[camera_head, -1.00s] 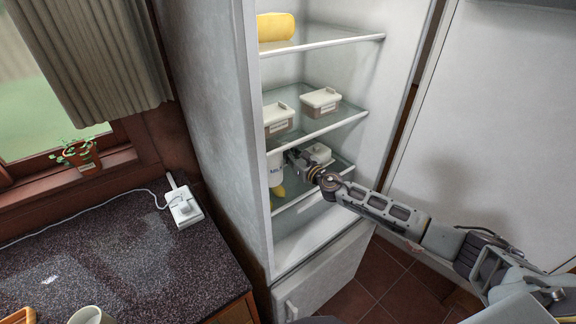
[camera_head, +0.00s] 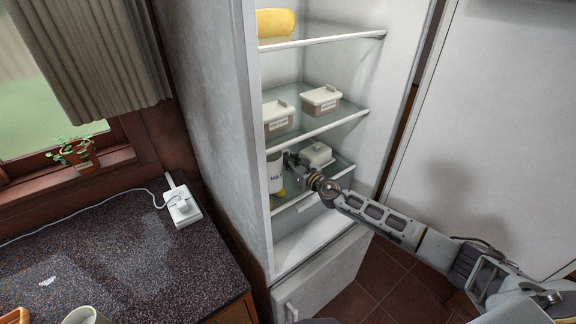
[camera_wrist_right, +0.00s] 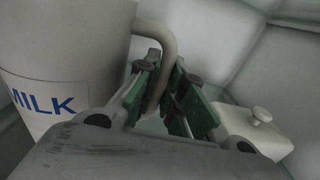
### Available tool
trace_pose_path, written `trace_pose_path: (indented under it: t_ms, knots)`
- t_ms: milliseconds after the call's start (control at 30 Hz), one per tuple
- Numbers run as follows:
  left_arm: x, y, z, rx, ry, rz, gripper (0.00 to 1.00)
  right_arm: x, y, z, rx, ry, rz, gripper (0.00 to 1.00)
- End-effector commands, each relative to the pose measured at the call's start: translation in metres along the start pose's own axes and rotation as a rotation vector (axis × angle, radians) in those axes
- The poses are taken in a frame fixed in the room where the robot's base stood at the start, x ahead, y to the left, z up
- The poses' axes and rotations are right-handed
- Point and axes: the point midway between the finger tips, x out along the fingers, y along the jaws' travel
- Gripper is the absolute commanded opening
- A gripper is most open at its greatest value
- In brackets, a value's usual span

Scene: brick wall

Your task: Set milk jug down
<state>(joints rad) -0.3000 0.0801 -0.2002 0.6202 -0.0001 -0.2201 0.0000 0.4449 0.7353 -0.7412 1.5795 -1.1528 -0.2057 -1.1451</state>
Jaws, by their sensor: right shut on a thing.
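The milk jug (camera_head: 275,173) is a white jug with a blue MILK label, inside the open fridge at the left of a lower glass shelf (camera_head: 312,190). It looks upright. My right gripper (camera_head: 294,160) reaches in from the right and is shut on the jug's handle. In the right wrist view the jug (camera_wrist_right: 70,50) fills the left side, and its curved handle passes between the green-padded fingers (camera_wrist_right: 168,95). I cannot tell whether the jug's base touches the shelf. My left gripper is not in view.
A white lidded butter dish (camera_head: 317,154) stands right of the gripper. A yellow item (camera_head: 281,192) is partly hidden by the jug. Two lidded containers (camera_head: 321,100) stand on the shelf above. The fridge's left wall (camera_head: 250,150) is close to the jug.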

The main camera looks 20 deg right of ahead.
Motion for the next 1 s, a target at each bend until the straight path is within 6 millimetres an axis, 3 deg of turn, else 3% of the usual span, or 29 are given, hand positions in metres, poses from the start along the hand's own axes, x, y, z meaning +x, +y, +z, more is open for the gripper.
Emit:
trace_pose_path:
  t_ms: [300,833,867,1000]
  knots:
    - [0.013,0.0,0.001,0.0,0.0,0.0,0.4,0.004,-0.001,-0.021,0.002,-0.002,-0.002,0.0]
    - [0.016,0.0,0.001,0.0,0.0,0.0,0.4,0.004,-0.001,-0.025,0.0,-0.002,-0.002,0.0]
    - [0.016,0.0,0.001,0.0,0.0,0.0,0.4,0.004,-0.001,-0.026,0.0,0.0,-0.001,0.13]
    - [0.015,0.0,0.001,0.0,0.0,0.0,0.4,0.004,-0.001,-0.025,0.0,0.0,-0.001,0.31]
